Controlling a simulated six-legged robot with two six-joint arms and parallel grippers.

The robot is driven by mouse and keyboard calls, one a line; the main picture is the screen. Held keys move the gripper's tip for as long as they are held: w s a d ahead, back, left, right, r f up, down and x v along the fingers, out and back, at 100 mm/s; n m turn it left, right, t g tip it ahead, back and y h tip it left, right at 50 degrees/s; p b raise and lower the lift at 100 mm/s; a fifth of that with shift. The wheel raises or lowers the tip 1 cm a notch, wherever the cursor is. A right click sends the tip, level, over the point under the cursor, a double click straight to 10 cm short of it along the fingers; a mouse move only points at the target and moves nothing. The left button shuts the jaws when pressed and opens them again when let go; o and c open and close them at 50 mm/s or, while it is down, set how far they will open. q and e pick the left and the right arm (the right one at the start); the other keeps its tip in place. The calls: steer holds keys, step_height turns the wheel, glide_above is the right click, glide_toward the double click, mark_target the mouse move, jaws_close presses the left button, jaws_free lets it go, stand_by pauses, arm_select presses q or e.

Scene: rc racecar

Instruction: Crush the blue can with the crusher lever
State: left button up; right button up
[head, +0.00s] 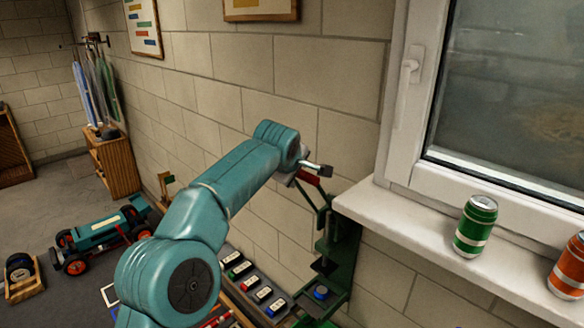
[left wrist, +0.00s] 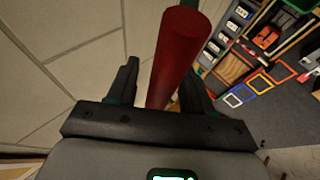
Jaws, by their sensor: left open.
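The green can crusher (head: 341,255) stands against the wall below the window sill. Its lever has a red handle (head: 308,178), raised near the top of the frame. In the left wrist view the red handle (left wrist: 178,50) runs between the two dark fingers. My left gripper (head: 318,170) is open around the handle, and gaps show beside it. A short blue round thing (head: 321,293) sits low in the crusher; it may be the blue can, but its shape is too small to tell. My right gripper is not in view.
A green can (head: 475,226) and an orange can (head: 569,266) stand on the white sill (head: 400,232), right of the crusher. A row of small labelled bins (head: 250,285) lies left of it. A teal racecar (head: 100,236) is on the floor at left.

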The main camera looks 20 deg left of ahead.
arm_select(q)
steer(key=b+v, duration=0.3)
steer(key=v, duration=1.3)
steer(key=shift+s+r, duration=0.1)
